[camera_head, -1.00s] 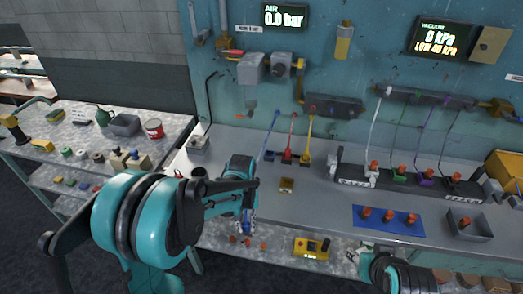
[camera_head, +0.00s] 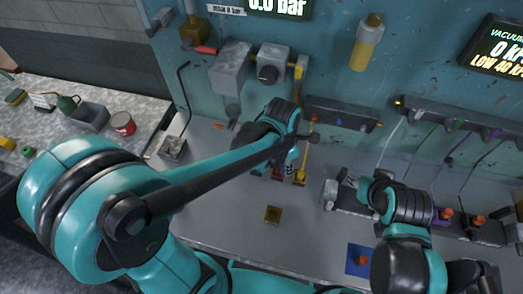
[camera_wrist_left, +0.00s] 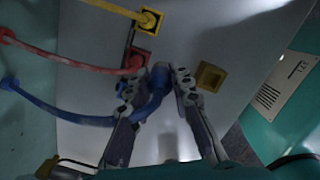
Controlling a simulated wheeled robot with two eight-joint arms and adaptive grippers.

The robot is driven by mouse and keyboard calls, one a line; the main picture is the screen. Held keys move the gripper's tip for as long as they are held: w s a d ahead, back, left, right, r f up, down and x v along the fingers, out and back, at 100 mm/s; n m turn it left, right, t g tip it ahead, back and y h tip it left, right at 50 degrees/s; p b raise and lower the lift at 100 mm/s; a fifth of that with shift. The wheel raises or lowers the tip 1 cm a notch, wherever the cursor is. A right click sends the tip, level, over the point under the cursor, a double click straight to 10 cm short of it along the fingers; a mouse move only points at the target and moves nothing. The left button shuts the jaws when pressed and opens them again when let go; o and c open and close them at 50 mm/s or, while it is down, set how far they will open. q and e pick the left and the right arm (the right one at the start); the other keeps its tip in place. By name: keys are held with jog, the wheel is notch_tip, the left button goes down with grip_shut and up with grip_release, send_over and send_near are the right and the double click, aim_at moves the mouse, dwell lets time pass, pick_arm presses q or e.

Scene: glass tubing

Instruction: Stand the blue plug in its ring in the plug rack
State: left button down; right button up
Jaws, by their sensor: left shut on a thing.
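My left gripper (camera_head: 290,155) reaches over the bench near the wall, and in the left wrist view (camera_wrist_left: 170,78) it is shut on the blue plug (camera_wrist_left: 159,76). A blue hose (camera_wrist_left: 90,119) runs from the plug to the left. The red plug's square ring (camera_wrist_left: 134,62) and the yellow plug's ring (camera_wrist_left: 148,20) of the plug rack lie just beyond the left finger. In the head view my left gripper hides the blue plug and partly covers the red plug (camera_head: 278,173); the yellow plug (camera_head: 302,175) stands right of them.
A brass block (camera_head: 272,213) sits on the bench in front of the plugs and shows right of the gripper in the wrist view (camera_wrist_left: 211,77). The bench between is clear.

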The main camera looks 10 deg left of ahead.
pick_arm(q)
jog(key=w+a+f+b, duration=0.1)
jog(key=a+f, duration=0.1)
jog(key=a, duration=0.1)
jog(key=w+a+f+b, duration=0.1)
jog(key=w+a+f, duration=0.1)
jog(key=a, duration=0.2)
jog(key=w+a+f, duration=0.2)
jog(key=a, duration=0.1)
jog(key=shift+a+f+b, duration=0.15)
jog(key=shift+f+b, duration=0.2)
jog(key=shift+b, duration=0.05)
jog(key=shift+a+f, duration=0.1)
jog(key=shift+f, duration=0.05)
jog(key=shift+f+b, duration=0.75)
jog(key=shift+f, duration=1.15)
jog(key=shift+s, duration=0.1)
jog(key=shift+f, duration=0.2)
jog(key=c, duration=1.3)
grip_release()
jog(key=shift+c, duration=0.2)
jog(key=shift+r, duration=0.1)
